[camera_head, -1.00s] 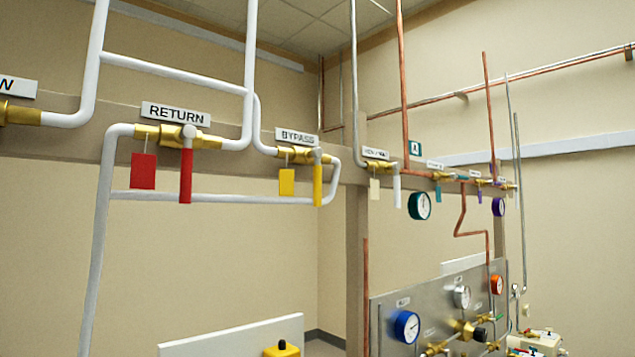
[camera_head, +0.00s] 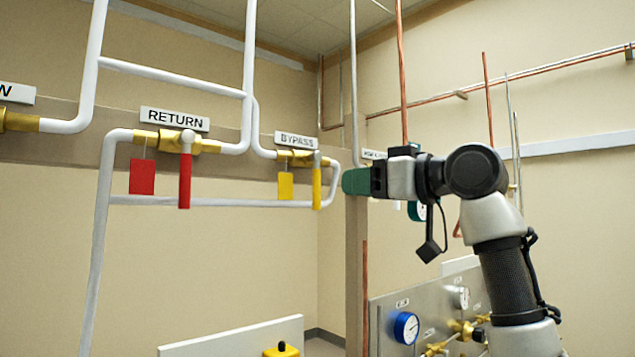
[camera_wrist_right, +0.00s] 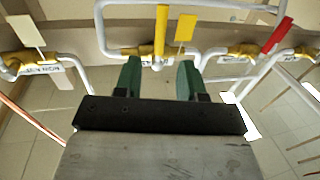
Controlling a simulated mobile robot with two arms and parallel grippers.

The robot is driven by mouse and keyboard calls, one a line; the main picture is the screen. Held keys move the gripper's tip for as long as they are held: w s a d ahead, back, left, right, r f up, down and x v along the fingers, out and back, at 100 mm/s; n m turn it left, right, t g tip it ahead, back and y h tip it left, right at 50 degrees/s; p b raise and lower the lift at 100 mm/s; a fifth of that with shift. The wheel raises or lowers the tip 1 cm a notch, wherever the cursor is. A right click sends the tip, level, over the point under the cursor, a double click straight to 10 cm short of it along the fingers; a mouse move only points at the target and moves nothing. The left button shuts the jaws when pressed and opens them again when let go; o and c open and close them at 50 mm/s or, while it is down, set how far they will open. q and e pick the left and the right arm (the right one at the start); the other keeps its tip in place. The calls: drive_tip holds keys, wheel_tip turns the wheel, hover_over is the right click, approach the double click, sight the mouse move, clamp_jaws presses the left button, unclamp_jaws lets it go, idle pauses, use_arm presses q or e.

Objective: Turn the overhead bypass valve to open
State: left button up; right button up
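The bypass valve (camera_head: 300,157) is brass, under a BYPASS label (camera_head: 296,140). Its yellow lever (camera_head: 317,185) hangs straight down, crosswise to the horizontal pipe. A yellow tag (camera_head: 286,186) hangs to its left. My right gripper (camera_head: 356,181) has green fingers and is to the right of the lever in the head view, apart from it. In the right wrist view my right gripper (camera_wrist_right: 159,78) is open and empty, with the yellow lever (camera_wrist_right: 161,30) ahead, roughly in line with the gap between the fingers. My left gripper is not in view.
The RETURN valve with its red lever (camera_head: 185,180) and red tag (camera_head: 142,177) is to the left. White pipes (camera_head: 215,200) run around both valves. A vertical copper pipe (camera_head: 365,300) and a gauge panel (camera_head: 385,312) are below right. My arm hides the valves farther right.

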sight(316, 187)
drive_tip(key=p+x, duration=0.4)
drive_tip(key=x, duration=0.4)
drive_tip(key=shift+w+a+r+p, duration=0.1)
drive_tip(key=shift+w+a+p, duration=0.1)
drive_tip(key=shift+a+p, duration=0.1)
drive_tip(key=shift+w+a, duration=0.15)
drive_tip(key=shift+w, duration=0.15)
drive_tip(key=shift+c, duration=0.5)
clamp_jaws()
